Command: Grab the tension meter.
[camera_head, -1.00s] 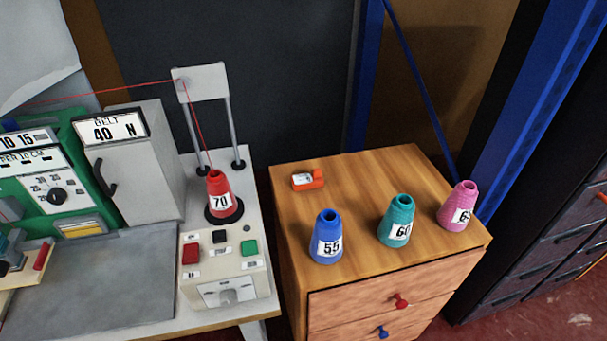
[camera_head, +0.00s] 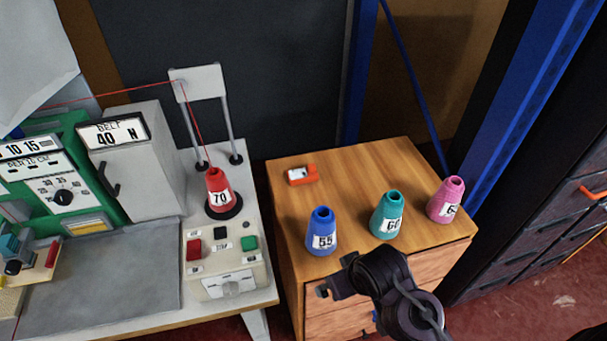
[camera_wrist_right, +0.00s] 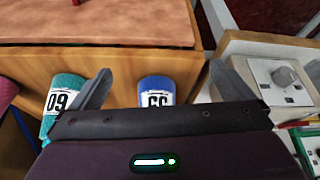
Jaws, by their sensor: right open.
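The tension meter seems to be the small orange device with a white face (camera_head: 302,175), lying flat near the back left of the wooden cabinet top in the head view. It is not seen in the right wrist view. My right arm comes in at the bottom of the head view, in front of the cabinet; its fingertips cannot be made out there. In the right wrist view my right gripper (camera_wrist_right: 160,72) is open and empty, its fingers spread either side of the blue cone. My left gripper is not in view.
On the cabinet top (camera_head: 345,190) a blue cone 55 (camera_head: 321,232), a teal cone (camera_head: 389,216) and a pink cone (camera_head: 446,200) stand in front of the orange device. A red cone 70 (camera_head: 218,194) stands on the machine at left. The cabinet's back middle is clear.

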